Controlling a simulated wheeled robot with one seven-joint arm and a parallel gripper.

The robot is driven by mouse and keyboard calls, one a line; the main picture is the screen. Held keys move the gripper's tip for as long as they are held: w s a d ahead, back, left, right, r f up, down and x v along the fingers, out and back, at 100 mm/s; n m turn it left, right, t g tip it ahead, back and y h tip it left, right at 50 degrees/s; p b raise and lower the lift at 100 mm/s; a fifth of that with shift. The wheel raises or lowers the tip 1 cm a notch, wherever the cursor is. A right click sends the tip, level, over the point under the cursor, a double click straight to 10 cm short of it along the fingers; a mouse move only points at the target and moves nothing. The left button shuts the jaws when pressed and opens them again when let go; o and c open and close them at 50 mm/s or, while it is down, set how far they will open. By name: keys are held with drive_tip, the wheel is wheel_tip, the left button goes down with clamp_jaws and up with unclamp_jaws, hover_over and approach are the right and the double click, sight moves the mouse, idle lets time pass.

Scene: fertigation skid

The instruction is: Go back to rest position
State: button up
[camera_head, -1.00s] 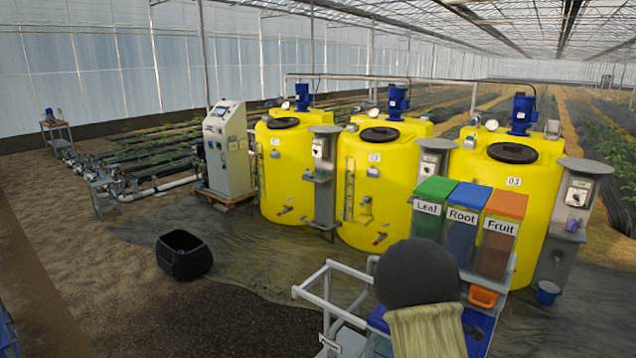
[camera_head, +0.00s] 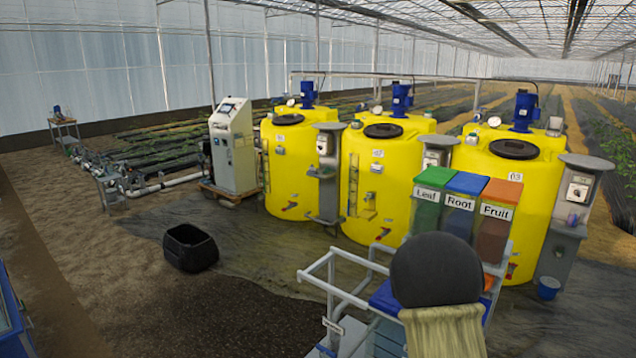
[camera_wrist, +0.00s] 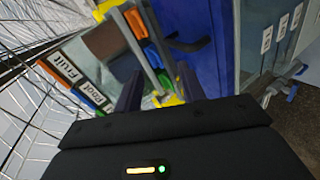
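My gripper (camera_wrist: 158,90) shows in the wrist view as a black body with two dark fingers standing apart. It is open, and I see nothing held between the fingers. A grey bar and something yellow show through the gap, apparently beyond the fingers. In the head view my raised arm, with a dark round joint and a pale sleeve, stands in front of the cart, and the gripper is hidden. The cart (camera_head: 345,293) has a white rail frame. The Leaf bin (camera_head: 428,207), Root bin (camera_head: 461,204) and Fruit bin (camera_head: 494,222) stand behind my arm.
Yellow tanks (camera_head: 292,172) stand in a row behind the cart, with grey dosing posts (camera_head: 328,180) beside them. A black crate (camera_head: 190,249) sits on open ground to the left. A grey control cabinet (camera_head: 233,150) stands left of the tanks. A blue bucket (camera_head: 549,288) is at right.

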drive_tip(key=s+a+f+m+g+y+b, duration=0.2)
drive_tip(key=s+a, duration=0.4)
drive_tip(key=s, duration=0.3)
drive_tip(key=s+a+f+m+g+y+b, duration=0.3)
drive_tip(key=s+a+f+m+b, duration=0.1)
drive_tip(key=s, duration=0.6)
drive_tip(key=s+a+f+m+g+y+b, duration=0.2)
drive_tip(key=s+a+f+b, duration=0.3)
drive_tip(key=s+a+f, duration=0.2)
drive_tip(key=shift+s+a+m+g+b, duration=0.3)
drive_tip(key=shift+s+m+g+b, duration=0.1)
drive_tip(key=shift+s, duration=0.85)
drive_tip(key=shift+w, duration=0.1)
